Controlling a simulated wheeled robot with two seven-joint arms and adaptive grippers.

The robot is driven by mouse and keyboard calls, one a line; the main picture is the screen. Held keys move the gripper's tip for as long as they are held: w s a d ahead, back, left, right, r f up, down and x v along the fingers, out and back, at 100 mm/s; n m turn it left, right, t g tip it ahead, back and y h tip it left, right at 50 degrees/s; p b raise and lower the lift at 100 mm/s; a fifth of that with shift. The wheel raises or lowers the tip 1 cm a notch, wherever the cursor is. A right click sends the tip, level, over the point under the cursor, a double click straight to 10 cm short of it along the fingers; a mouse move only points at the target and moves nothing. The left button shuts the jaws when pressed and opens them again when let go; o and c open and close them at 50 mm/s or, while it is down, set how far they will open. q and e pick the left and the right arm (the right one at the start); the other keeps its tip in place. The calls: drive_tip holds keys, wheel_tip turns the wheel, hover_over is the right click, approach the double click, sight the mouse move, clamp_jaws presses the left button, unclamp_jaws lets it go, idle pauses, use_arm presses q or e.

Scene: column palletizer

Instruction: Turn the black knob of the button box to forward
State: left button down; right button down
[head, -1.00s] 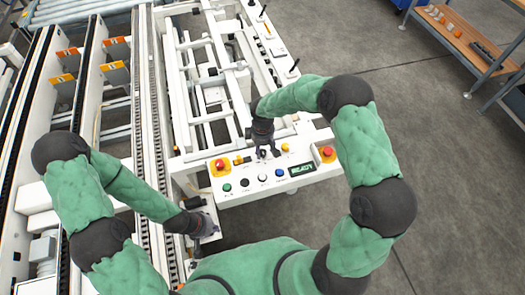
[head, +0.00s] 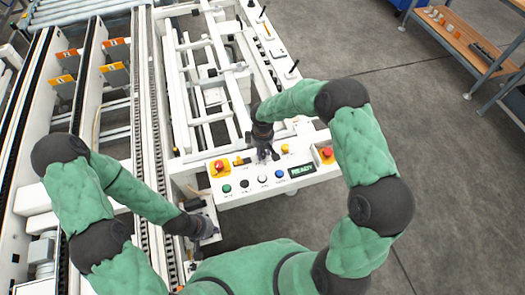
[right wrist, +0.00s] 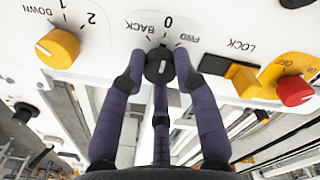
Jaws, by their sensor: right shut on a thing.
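The black knob (right wrist: 159,66) sits on the white button box panel (right wrist: 220,18), with the labels BACK, 0 and FWD beside it, upside down in the right wrist view. My right gripper (right wrist: 160,68) is shut on the knob, with purple fingers on either side and another below. A white mark shows on the knob's face; I cannot tell for sure which label it points to. In the head view my right gripper (head: 265,155) hides the knob on the button box (head: 230,200). My left gripper (head: 208,228) is low beside the box's left end, its jaw state unclear.
Beside the knob are a yellow selector (right wrist: 58,48) marked 1 and 2, a yellow LOCK switch (right wrist: 245,80) and a red knob (right wrist: 294,92). Red emergency buttons (head: 219,165), several coloured buttons and a READY display (head: 301,170) are on the panel. Open floor lies right.

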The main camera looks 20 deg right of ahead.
drive_tip(key=shift+m, duration=0.3)
drive_tip(key=m+b, duration=0.2)
drive_tip(key=m, duration=0.1)
drive_tip(key=shift+f+m, duration=0.1)
drive_tip(key=shift+m, duration=0.2)
drive_tip(key=shift+m+b, duration=1.05)
drive_tip(key=shift+m, duration=1.15)
drive_tip(key=c, duration=0.9)
unclamp_jaws()
drive_tip(key=shift+c, duration=0.2)
wheel_tip(320, 180, up, 12)
